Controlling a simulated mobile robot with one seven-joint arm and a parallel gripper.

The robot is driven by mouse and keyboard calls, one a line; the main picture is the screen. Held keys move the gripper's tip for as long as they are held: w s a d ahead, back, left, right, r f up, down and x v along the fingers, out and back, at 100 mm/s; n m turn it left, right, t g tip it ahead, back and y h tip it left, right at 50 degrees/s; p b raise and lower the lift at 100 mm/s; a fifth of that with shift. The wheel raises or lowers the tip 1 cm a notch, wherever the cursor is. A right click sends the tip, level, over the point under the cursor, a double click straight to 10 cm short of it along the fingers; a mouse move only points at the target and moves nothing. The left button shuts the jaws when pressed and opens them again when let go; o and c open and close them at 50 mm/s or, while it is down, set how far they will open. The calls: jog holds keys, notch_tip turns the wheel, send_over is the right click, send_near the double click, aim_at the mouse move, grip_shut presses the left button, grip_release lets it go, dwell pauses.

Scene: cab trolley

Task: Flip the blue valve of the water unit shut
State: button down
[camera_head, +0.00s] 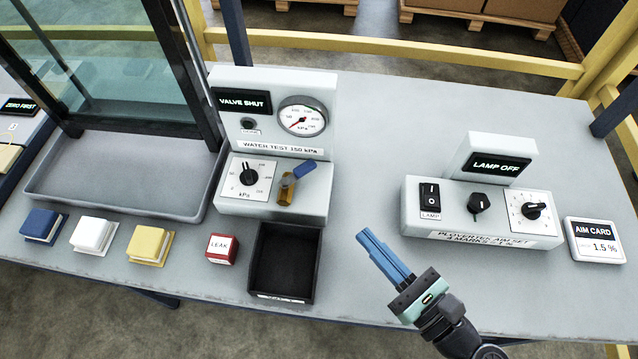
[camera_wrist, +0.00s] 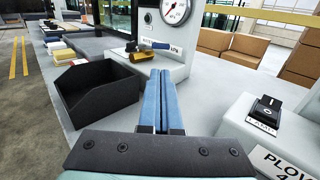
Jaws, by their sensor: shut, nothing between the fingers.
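The water unit (camera_head: 270,203) is a light grey box with a gauge panel behind it, labelled water test. The blue valve handle (camera_head: 305,168) sits on a brass body (camera_head: 286,188) at the unit's right front and points up and to the right in the head view. In the wrist view the blue handle (camera_wrist: 155,44) lies roughly level. My gripper (camera_head: 366,236) has blue fingers and is shut and empty, to the right of and nearer than the unit, apart from the valve. Its fingers also show in the wrist view (camera_wrist: 160,80).
A black open bin (camera_head: 284,290) stands in front of the unit. A red "LEAK" block (camera_head: 221,248) and yellow, white and blue blocks lie to its left. The aim box (camera_head: 484,237) with lamp switch stands to the right. The table between the two units is clear.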

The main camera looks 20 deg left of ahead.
aim_at(308, 172)
jog(key=x, duration=1.4)
